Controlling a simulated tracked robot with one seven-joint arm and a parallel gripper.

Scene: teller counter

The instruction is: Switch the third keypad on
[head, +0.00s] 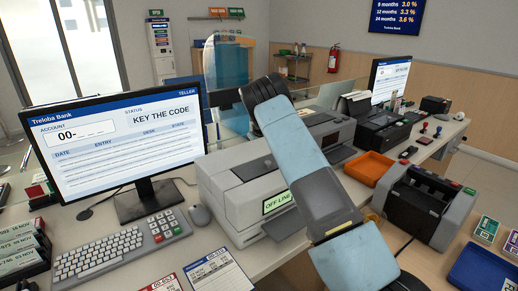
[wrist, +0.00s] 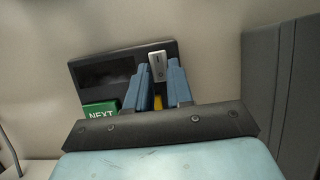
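In the wrist view a dark keypad unit (wrist: 110,72) with a blank dark display stands against a pale surface. A small light-grey switch (wrist: 157,66) with a dark mark on it shows at its right part. My gripper (wrist: 160,82) has its two blue fingers pointing at the unit, a narrow gap between them, with the switch at the far end of the gap. I cannot tell whether the fingers touch it. A bit of yellow shows between the fingers. In the head view my arm reaches away over the counter, and the fingertips and this unit are hidden behind it.
A green NEXT block (wrist: 101,110) sits left of my fingers; a dark grey panel (wrist: 285,90) stands at right. On the counter are a monitor (head: 118,150), keyboard (head: 97,254), number pad (head: 167,227), an OFF LINE printer (head: 250,190) beside my arm, and an orange tray (head: 369,168).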

